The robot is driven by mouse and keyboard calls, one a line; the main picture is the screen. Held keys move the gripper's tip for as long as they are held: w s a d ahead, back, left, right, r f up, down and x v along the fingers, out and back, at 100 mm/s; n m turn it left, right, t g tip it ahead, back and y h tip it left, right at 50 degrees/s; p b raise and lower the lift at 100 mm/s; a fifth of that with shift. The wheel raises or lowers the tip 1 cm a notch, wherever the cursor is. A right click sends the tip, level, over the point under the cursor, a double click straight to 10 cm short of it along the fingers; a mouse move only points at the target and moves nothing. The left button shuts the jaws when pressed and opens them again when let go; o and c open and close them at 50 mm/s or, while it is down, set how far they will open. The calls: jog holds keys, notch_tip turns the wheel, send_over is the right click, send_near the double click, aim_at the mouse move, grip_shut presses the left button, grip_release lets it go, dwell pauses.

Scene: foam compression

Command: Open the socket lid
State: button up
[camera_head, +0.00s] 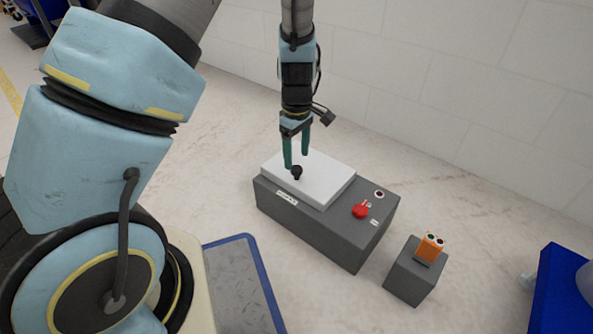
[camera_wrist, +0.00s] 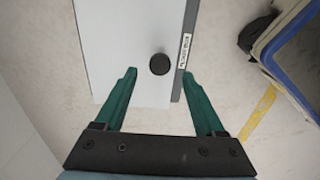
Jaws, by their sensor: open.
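The socket lid (camera_head: 318,182) is a white flat panel lying on top of a grey box (camera_head: 310,224), and it looks closed. A black round knob (camera_head: 296,172) stands on it near the left edge. My gripper (camera_head: 297,166) is open above the lid, with its two green fingers pointing down close to the knob. In the wrist view the knob (camera_wrist: 159,64) shows beyond and between the fingertips of my gripper (camera_wrist: 158,72), with nothing held. I cannot tell the exact height of the fingertips over the lid (camera_wrist: 140,30).
The box top also carries a red switch (camera_head: 361,210) and a small round indicator (camera_head: 379,194). A small grey block with an orange button unit (camera_head: 431,247) stands to the right. A blue object (camera_head: 565,295) is at the far right. A blue-rimmed tray (camera_head: 250,238) lies front left.

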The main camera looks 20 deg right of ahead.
aim_at(296, 168)
notch_tip(296, 168, down, 4)
jog(key=shift+r+b, duration=0.1)
jog(key=shift+b, duration=0.65)
grip_shut()
dwell(0.8)
